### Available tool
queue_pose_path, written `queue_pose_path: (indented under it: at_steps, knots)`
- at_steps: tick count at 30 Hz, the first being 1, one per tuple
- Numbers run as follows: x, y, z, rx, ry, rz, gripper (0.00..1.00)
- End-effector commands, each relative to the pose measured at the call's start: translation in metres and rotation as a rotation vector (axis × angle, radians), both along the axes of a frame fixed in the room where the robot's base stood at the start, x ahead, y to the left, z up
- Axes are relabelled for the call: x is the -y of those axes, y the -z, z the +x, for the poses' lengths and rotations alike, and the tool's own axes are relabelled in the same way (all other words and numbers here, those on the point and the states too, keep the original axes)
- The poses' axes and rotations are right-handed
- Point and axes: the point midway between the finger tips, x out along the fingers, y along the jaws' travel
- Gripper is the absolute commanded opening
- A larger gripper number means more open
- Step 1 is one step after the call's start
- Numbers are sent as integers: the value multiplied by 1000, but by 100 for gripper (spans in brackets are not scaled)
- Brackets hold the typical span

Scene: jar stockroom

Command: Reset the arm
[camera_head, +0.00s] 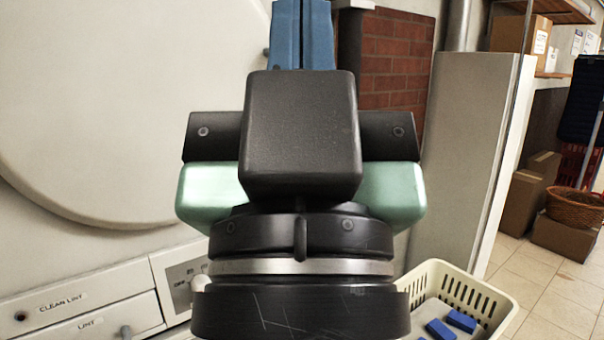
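My gripper (302,36) stands upright in the middle of the view, at the top of my arm. Its two blue fingers point up and lie side by side with only a thin dark seam between them. They look shut, and nothing shows between them. The fingertips run out of the top of the picture. My dark wrist and green-and-black housing fill the centre and hide the lower part of the fingers.
A large white machine with a round door (95,110) and labelled drawers (85,305) stands close on the left. A cream basket (492,292) holding blue blocks (461,321) is at lower right. Cardboard boxes (525,200) and a wicker basket (575,210) stand farther right, beyond open tiled floor.

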Motion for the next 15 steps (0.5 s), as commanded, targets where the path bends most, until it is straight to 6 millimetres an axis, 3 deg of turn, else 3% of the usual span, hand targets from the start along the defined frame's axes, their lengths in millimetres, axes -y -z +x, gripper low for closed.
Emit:
queue_pose_path:
  at_steps: [1, 9, 15]
  knots:
    - [0, -33, 0, -1, 0, 0, 0]
    - [0, -113, 2, -5, -1, -1, 0]
    - [0, -157, 2, -7, -2, -1, 0]
